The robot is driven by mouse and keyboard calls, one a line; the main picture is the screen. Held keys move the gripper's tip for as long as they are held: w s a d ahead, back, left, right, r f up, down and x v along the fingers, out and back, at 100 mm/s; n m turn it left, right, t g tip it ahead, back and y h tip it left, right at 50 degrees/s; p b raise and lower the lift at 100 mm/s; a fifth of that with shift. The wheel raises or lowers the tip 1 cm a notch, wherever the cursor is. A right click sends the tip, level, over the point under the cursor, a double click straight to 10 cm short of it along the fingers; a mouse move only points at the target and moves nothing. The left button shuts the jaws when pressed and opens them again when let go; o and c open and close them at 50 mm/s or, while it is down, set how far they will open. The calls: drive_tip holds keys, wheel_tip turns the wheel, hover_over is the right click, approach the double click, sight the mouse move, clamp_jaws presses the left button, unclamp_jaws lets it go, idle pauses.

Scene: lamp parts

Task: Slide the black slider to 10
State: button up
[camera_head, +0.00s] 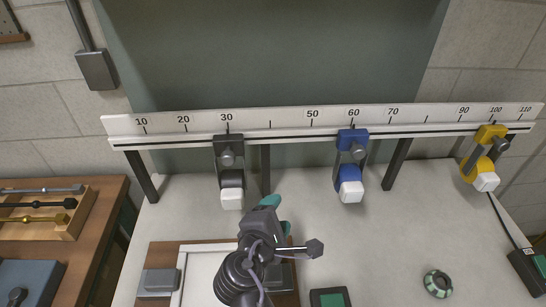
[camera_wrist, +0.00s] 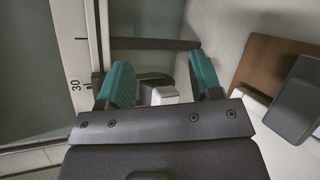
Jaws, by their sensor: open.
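The black slider (camera_head: 229,155) hangs on the white scale rail (camera_head: 270,122) with its pointer at the 30 mark. It has a round grey knob and a white block at its lower end. My gripper (camera_head: 277,213) is open, below and to the right of the slider in the head view. In the wrist view, the two teal fingers of my gripper (camera_wrist: 161,75) stand apart, and the slider's white block (camera_wrist: 163,95) shows between them in the picture. My gripper's body hides part of the slider there. I cannot tell whether a finger touches it.
A blue slider (camera_head: 352,143) sits at 60 and a yellow slider (camera_head: 489,135) near 100. The rail left of the black slider, past 20 and 10, is clear. Rail legs (camera_head: 142,178) stand below. A green ring (camera_head: 437,283) lies on the table at the right.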

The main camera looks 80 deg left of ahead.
sight(228, 161)
drive_tip(key=s+a+r+n+g+y, duration=0.2)
drive_tip(key=s+r+n+g+y, duration=0.35)
drive_tip(key=s+n, duration=0.75)
drive_tip(key=w+a+n, duration=0.1)
drive_tip(key=a, duration=0.2)
drive_tip(key=w+a, duration=0.1)
drive_tip(key=a, duration=0.3)
drive_tip(key=w+a+n, duration=0.1)
drive_tip(key=a, duration=0.3)
drive_tip(key=shift+w+a+f+n+g, duration=0.2)
drive_tip(key=shift+w+n+g, duration=0.1)
drive_tip(key=shift+g, duration=0.05)
drive_tip(key=shift+d, duration=0.1)
clamp_jaws()
